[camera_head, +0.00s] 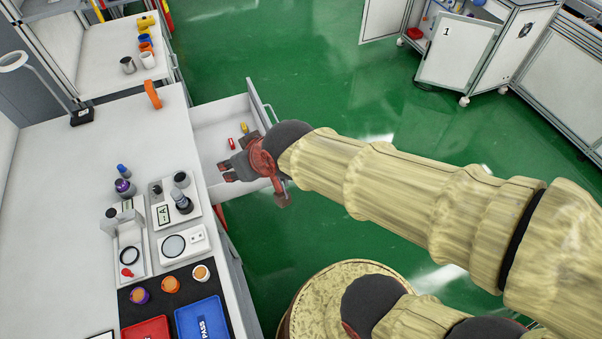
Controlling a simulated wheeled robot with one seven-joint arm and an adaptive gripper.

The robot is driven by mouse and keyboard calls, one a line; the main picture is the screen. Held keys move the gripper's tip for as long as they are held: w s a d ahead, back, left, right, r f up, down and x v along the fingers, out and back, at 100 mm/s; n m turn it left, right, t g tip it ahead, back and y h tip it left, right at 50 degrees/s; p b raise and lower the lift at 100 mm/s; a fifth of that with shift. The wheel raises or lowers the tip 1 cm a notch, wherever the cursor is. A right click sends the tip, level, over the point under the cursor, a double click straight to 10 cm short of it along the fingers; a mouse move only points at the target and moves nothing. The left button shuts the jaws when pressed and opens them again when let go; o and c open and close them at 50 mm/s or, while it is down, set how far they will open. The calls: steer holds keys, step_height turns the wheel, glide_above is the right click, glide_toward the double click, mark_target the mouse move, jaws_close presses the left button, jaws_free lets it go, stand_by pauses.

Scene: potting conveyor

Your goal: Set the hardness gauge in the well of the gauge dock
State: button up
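My gripper (232,158) is over the open drawer, to the right of the white bench (60,225). Its fingers point left and look spread, with nothing visible between them. A white base (163,228) with a letter label stands on the bench, left of my gripper. A black and silver instrument (183,203) stands on this base, with a dark round piece (181,179) behind it and a small dark fitting (157,189) beside it. I cannot tell surely which of these is the hardness gauge or the dock's well.
The open drawer (211,110) holds small red and yellow pieces. A round-faced device (173,245), a stand with a black ring (130,256) and a purple-topped bottle (125,187) are on the bench. Red (147,329) and blue (203,320) trays lie in front.

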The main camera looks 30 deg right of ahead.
steer(key=s+d+r+m+g+h, duration=0.1)
steer(key=s+d+r, duration=0.3)
steer(key=s+d, duration=0.4)
steer(key=s+g+h, duration=0.1)
steer(key=s, duration=0.3)
steer(key=shift+s+d+r, duration=0.15)
steer(key=shift+d+r, duration=0.05)
steer(key=shift+d, duration=0.05)
